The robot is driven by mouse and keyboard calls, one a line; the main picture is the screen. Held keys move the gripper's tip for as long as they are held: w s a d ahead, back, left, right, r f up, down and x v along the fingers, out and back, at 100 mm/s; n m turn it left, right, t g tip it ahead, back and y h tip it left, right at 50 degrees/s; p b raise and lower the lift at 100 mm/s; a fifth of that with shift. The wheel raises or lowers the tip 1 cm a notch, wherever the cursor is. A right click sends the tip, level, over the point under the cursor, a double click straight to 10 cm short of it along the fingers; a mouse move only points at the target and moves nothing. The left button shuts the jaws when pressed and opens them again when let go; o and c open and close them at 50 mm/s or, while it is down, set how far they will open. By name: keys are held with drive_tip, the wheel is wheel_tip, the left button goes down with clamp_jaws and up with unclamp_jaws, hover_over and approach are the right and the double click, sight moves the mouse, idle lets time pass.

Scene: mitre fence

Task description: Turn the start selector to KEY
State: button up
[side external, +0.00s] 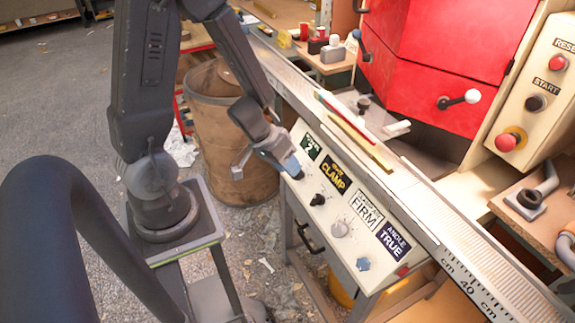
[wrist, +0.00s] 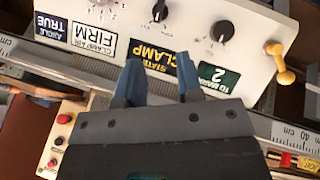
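A cream sloped panel (side external: 322,228) carries several knobs under coloured labels. Another black knob (wrist: 222,31) is beside the green label (wrist: 212,77) with a 2. The small print above CLAMP and around the dials is too small to read surely, so I cannot tell which knob is the start selector. My gripper (side external: 287,163) is above the panel's left end. In the wrist view its blue fingertips (wrist: 159,62) are apart and empty.
A yellow lever (wrist: 280,63) sticks up at the panel's end. A long ruled fence (side external: 400,195) runs behind the panel. A red guard (side external: 435,45) stands beyond. A control box at right has red buttons and a black control labelled START (side external: 535,103). A brown barrel (side external: 220,125) stands left.

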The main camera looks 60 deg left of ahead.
sight(317, 200)
drive_tip(key=shift+w+a, duration=0.25)
drive_tip(key=shift+w, duration=0.05)
drive_tip(key=shift+c, duration=0.6)
drive_tip(key=w+a+m, duration=0.1)
drive_tip(key=a, duration=0.1)
drive_tip(key=w+a+f+m+g+h, duration=0.1)
drive_tip(key=a+m, duration=0.1)
drive_tip(key=w+a+f+m+g+h, duration=0.1)
drive_tip(key=a, duration=0.1)
drive_tip(key=shift+w+a, duration=0.2)
drive_tip(key=shift+a, duration=0.05)
clamp_jaws()
drive_tip(key=shift+m, duration=0.3)
drive_tip(key=x, duration=1)
drive_tip(key=shift+d+f, duration=0.1)
drive_tip(key=shift+f, duration=0.05)
drive_tip(key=shift+d+r, duration=0.25)
drive_tip(key=shift+d, duration=1.55)
